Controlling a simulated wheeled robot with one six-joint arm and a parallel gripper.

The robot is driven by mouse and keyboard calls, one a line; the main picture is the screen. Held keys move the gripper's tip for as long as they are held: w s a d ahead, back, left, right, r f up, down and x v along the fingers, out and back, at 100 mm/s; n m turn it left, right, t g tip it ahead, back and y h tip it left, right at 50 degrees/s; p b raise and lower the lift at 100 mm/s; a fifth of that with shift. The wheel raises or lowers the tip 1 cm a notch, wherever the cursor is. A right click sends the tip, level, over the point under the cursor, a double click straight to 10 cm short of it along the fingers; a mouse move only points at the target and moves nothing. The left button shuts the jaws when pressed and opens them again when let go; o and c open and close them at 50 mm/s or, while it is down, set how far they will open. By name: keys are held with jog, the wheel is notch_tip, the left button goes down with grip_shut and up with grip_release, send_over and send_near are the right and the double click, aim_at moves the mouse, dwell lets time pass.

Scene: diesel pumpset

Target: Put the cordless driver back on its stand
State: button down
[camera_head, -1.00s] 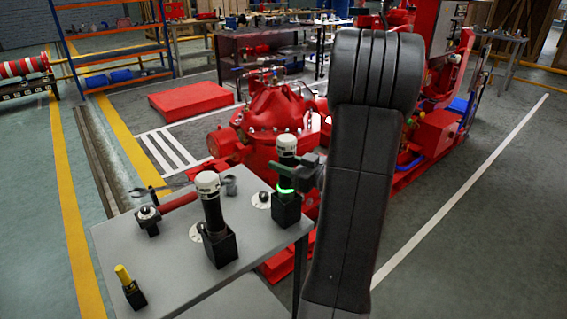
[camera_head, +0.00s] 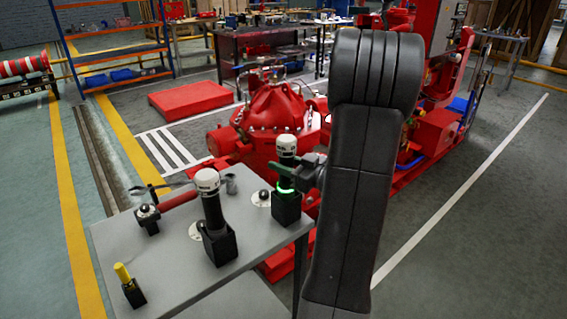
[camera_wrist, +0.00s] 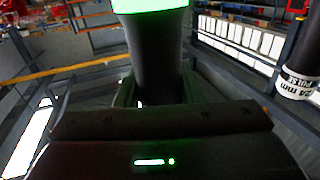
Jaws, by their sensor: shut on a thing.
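The cordless driver (camera_head: 287,146) is a dark upright cylinder with a white cap and a green glowing ring. My gripper (camera_head: 302,170) reaches in from the right, shut around its dark body just above the ring. In the wrist view the same driver (camera_wrist: 157,62) stands between the fingers, with the green ring at the top edge. A black square block (camera_head: 287,209) is right below the ring, over the table's right side; I cannot tell whether it is the stand or part of the driver, or whether it touches the table. The gripper's far finger is hidden.
A similar white-capped tool (camera_head: 213,213) stands in a black block on the grey table (camera_head: 180,280). It shows at the wrist view's right (camera_wrist: 300,75). The red pumpset (camera_head: 275,125) is behind.

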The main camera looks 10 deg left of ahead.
jog(key=shift+f+b, duration=0.45)
jog(key=shift+f, duration=0.2)
jog(key=c, duration=0.9)
grip_release()
jog(key=shift+o, duration=0.2)
jog(key=v, duration=1.3)
jog(key=shift+d, duration=0.4)
jog(key=shift+x, duration=6.9)
jog(key=shift+s+d, duration=0.1)
jog(key=shift+s, duration=0.1)
